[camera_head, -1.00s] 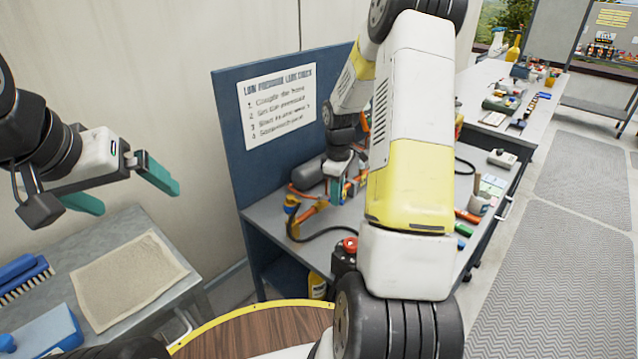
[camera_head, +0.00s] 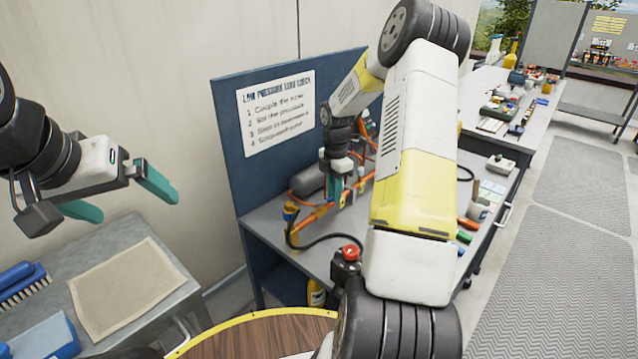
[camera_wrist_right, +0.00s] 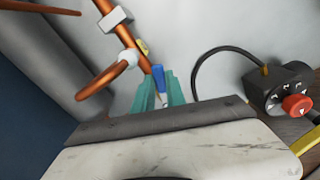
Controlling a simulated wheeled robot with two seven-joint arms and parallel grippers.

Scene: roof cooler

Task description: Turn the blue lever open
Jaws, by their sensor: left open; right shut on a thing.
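The blue lever (camera_wrist_right: 158,74) shows in the right wrist view, on the copper pipe (camera_wrist_right: 128,38) beside a small yellow tag or part. My right gripper (camera_wrist_right: 161,88) has its teal fingers on either side of the lever and is shut on it. In the head view my right gripper (camera_head: 334,190) is down at the pipework on the bench, and the lever is hidden there. My left gripper (camera_head: 120,200) is open and empty, raised over the left side table.
A red-topped control box (camera_head: 347,254) stands at the bench's front edge; it also shows in the right wrist view (camera_wrist_right: 292,98). A dark hose curves nearby. A grey cylinder (camera_head: 307,181) lies behind the pipework. A mat (camera_head: 130,287) and brushes lie on the left table.

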